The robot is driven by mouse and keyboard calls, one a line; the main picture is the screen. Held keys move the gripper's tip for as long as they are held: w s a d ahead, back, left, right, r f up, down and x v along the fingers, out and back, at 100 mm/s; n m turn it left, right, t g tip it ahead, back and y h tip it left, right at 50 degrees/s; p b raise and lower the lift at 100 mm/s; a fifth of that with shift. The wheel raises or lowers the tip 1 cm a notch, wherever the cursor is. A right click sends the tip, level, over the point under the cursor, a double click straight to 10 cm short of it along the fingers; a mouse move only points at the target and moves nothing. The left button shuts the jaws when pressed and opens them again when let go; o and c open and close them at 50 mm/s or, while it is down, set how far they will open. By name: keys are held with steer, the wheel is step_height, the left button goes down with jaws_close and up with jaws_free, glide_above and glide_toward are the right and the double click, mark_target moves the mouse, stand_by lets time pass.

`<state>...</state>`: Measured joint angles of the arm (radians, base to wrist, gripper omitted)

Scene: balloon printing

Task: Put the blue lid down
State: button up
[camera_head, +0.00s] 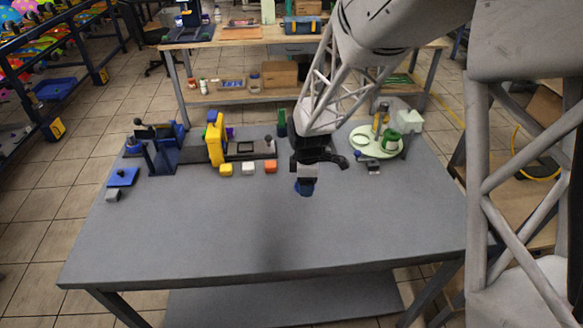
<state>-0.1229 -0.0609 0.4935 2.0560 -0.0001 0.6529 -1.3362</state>
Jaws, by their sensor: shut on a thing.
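My gripper (306,174) hangs above the middle of the grey table (230,240), with its fingers pointing down. It is shut on the blue lid (306,188), which shows as a small dark blue piece below the fingers. The fingers hide part of the lid. A dark shadow falls on the table in front of it, and the lid appears to be above the surface, though its height is hard to tell.
A yellow and blue printing device (215,140) stands at the back left, with yellow, white and orange blocks (248,168) before it. A pale green round plate (365,149) holding green parts is at the back right. A blue pad (123,177) lies far left. The table's front is clear.

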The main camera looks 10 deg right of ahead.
steer(key=shift+s+a+f, duration=0.2)
steer(key=shift+s+a, duration=0.05)
steer(key=shift+s, duration=0.2)
steer(key=shift+w, duration=0.1)
steer(key=w, duration=0.5)
steer(key=w+a+f, duration=0.1)
steer(key=w, duration=0.4)
steer(key=w+a, duration=0.1)
steer(key=w, duration=0.4)
steer(key=shift+w+f, duration=0.25)
steer(key=shift+w, duration=0.15)
steer(key=shift+f, duration=0.1)
steer(key=shift+f, duration=1.65)
steer(key=shift+f, duration=0.15)
steer(key=o, duration=0.9)
